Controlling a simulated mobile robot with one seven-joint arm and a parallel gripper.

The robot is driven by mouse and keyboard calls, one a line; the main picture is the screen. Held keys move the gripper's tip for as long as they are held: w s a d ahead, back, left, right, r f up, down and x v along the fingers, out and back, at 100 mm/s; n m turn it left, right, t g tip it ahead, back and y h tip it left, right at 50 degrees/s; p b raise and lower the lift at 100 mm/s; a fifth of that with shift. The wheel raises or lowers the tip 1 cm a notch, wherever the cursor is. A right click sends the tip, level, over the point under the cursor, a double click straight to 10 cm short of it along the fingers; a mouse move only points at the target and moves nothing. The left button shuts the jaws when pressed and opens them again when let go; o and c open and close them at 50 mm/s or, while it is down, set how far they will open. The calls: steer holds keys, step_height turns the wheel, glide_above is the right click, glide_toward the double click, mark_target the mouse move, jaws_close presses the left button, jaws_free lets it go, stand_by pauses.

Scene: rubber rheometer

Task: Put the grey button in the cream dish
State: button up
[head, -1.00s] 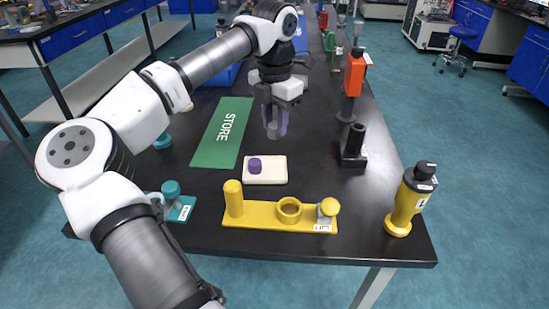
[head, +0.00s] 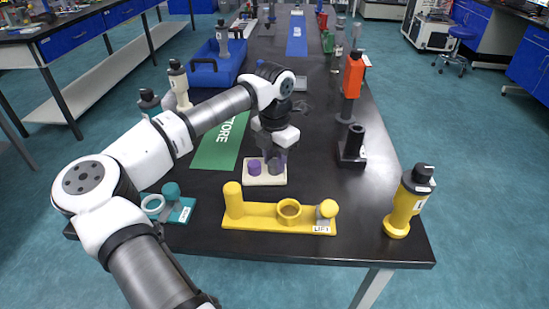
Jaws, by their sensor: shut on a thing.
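The cream dish (head: 265,181) is a small pale rectangle on the black table. A purple button (head: 254,167) stands in its left part. My gripper (head: 276,161) points down over the right part of the dish, close beside the purple button. It is shut on the grey button (head: 276,168), which is partly covered by the fingers. The grey button is at or just above the dish floor; I cannot tell whether it touches.
A yellow LIFT stand (head: 265,217) with a post, a ring and a grey piece lies in front of the dish. A green STORE mat (head: 215,152) is behind left. A black holder (head: 353,150) and a yellow bottle (head: 404,205) are on the right.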

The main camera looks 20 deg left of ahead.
mark_target(274, 162)
steer(key=shift+f, duration=0.2)
steer(key=o, duration=0.9)
steer(key=shift+o, duration=0.2)
steer(key=shift+r, duration=0.15)
step_height(274, 162, up, 12)
